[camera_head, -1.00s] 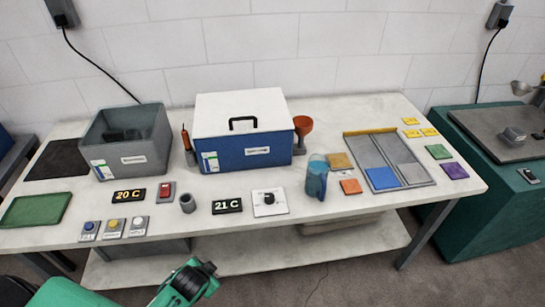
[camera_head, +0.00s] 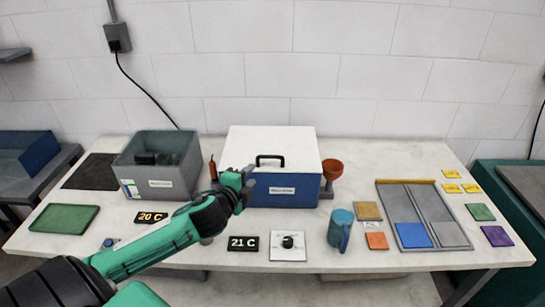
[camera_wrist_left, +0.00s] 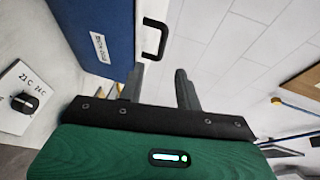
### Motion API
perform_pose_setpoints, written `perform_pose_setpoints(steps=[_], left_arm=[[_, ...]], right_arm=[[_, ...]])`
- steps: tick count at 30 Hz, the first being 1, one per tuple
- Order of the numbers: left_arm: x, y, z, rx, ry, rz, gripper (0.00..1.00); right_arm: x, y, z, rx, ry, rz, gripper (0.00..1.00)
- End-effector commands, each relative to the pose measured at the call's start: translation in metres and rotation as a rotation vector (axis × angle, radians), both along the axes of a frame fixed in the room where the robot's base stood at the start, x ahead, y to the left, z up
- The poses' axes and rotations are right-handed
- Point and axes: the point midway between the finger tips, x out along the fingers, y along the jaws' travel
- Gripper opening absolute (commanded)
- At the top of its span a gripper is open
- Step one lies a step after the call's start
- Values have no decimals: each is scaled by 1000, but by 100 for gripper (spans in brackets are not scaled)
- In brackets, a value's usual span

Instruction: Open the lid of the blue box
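The blue box (camera_head: 287,193) stands at the back middle of the table. Its white lid (camera_head: 285,141) is closed, with a black handle (camera_head: 269,159) at the front edge. My left gripper (camera_head: 246,179) is in front of the box's left front part and hides some of it. In the left wrist view the gripper (camera_wrist_left: 158,72) is open and empty, its two dark fingers apart. The black handle (camera_wrist_left: 161,40) is just beyond the fingertips, not between them. The blue front (camera_wrist_left: 92,22) fills the upper left there. My right gripper is not in view.
A grey bin (camera_head: 160,184) stands left of the box. An orange funnel (camera_head: 332,168) is close at its right. A blue mug (camera_head: 340,230), a dial plate (camera_head: 287,246) and a 21 C display (camera_head: 243,244) are in front. A divided tray (camera_head: 451,234) lies to the right.

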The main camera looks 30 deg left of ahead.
Motion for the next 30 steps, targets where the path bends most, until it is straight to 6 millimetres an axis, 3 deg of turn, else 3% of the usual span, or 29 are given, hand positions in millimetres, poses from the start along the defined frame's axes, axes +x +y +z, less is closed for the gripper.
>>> perform_pose_setpoints(steps=[8,24,30], left_arm=[[22,4,1,12,-8,-4,34],[105,17,-15,9,-6,-3,34],[127,20,-21,9,-5,-3,34]], right_arm=[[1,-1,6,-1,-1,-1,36],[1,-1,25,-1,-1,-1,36],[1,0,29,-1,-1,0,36]])
